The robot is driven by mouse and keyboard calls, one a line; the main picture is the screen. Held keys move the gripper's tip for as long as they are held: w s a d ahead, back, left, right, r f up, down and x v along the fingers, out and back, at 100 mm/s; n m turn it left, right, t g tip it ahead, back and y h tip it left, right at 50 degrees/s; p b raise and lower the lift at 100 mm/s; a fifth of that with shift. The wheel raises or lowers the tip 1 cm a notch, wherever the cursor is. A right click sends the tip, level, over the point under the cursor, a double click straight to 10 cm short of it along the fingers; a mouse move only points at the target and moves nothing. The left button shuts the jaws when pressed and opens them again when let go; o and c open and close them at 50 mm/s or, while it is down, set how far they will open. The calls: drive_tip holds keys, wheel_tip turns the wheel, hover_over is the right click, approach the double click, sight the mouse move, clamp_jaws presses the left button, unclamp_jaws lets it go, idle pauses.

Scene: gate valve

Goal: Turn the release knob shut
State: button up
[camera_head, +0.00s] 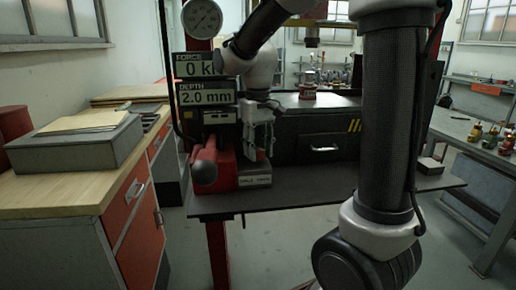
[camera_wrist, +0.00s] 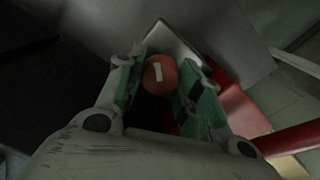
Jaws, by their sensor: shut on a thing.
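The release knob (camera_wrist: 160,75) is a round red knob with a white mark on its face, in the wrist view. It sits between the green-padded fingers of my gripper (camera_wrist: 158,88), which is shut on it. In the head view my gripper (camera_head: 259,138) is at the red pump unit (camera_head: 222,172), just right of its lever, pointing down. The knob is hidden there behind the fingers.
A red lever with a dark ball end (camera_head: 205,172) sticks out toward me. The displays (camera_head: 207,78) read force 0 and depth 2.0 mm, below a round gauge (camera_head: 201,19). A wooden-topped bench (camera_head: 70,185) stands left. A dark drawer unit (camera_head: 322,148) is behind.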

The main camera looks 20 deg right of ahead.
sight(258, 149)
drive_tip(key=m, duration=0.5)
drive_tip(key=shift+m, duration=2.5)
drive_tip(key=shift+r, duration=0.1)
drive_tip(key=o, duration=1)
drive_tip(key=shift+o, duration=0.2)
wheel_tip(258, 149, up, 12)
